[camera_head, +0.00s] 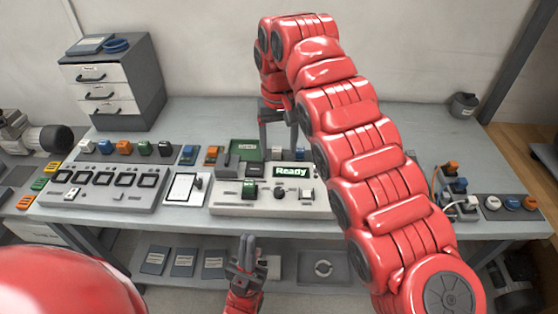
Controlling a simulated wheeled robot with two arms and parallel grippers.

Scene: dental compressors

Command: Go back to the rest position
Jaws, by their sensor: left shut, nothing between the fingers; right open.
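My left gripper (245,250) is low in the picture, in front of the bench's front edge and over the lower shelf. Its fingers point up and are shut with nothing between them. My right arm, red and segmented, reaches from the lower right up over the bench and bends down at the top. My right gripper (278,140) hangs from it with fingers pointing down, open and empty, behind the control box with the "Ready" display (291,170). Part of this gripper is hidden by the arm. I cannot tell whether it touches anything.
The grey bench (190,115) carries a panel with several square buttons (105,186), a drawer cabinet (112,85) at back left and a small grey pot (463,105) at back right. Coloured blocks line the middle. The lower shelf (300,268) holds flat dark packets (183,263).

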